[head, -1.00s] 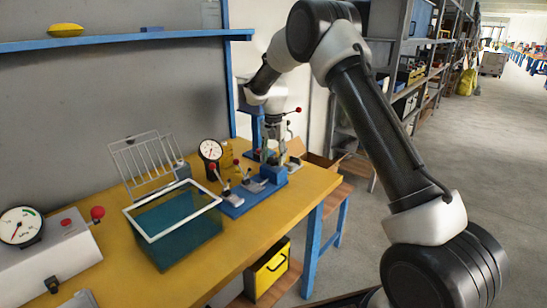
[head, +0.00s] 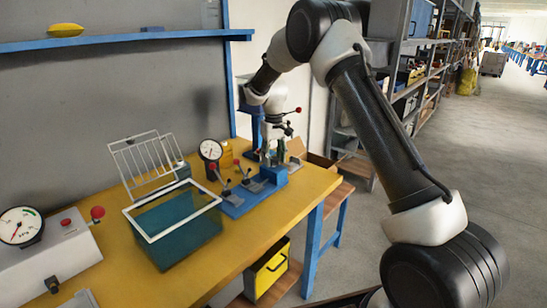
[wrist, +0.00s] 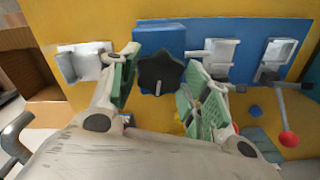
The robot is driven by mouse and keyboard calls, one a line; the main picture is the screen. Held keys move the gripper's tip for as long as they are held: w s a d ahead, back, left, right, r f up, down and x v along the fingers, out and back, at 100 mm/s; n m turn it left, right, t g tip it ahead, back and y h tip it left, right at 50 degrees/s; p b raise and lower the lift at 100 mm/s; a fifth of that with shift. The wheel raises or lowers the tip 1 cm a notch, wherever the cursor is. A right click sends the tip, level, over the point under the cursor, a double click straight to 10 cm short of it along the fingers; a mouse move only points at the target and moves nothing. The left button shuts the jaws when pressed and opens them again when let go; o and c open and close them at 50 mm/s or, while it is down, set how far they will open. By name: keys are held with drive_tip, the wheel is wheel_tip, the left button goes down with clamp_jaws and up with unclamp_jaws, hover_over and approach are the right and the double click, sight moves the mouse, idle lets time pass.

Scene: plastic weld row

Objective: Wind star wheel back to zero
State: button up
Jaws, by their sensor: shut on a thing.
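A black star wheel (wrist: 160,72) sits at a blue block (wrist: 158,38) on the fixture's blue plate (wrist: 262,32) in the wrist view. My gripper (wrist: 162,85), with green pads, is shut on the wheel, one finger on each side. A small pale pin shows at the wheel's middle; I see no zero mark. In the head view my gripper (head: 270,158) reaches down at the right end of the blue plate (head: 240,203), and the wheel is hidden or too small to make out.
Toggle clamps (head: 247,184) with a red-tipped lever (wrist: 288,138) stand close beside my gripper. A dial gauge (head: 210,149), a wire rack (head: 147,158) and a teal open tank (head: 213,203) are to the left. The yellow bench top (head: 262,225) is clear in front.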

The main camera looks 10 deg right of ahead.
sight(273, 159)
drive_tip(key=shift+n, duration=0.8)
drive_tip(key=o, duration=1)
wheel_tip(273, 159, up, 12)
drive_tip(key=shift+w, duration=0.1)
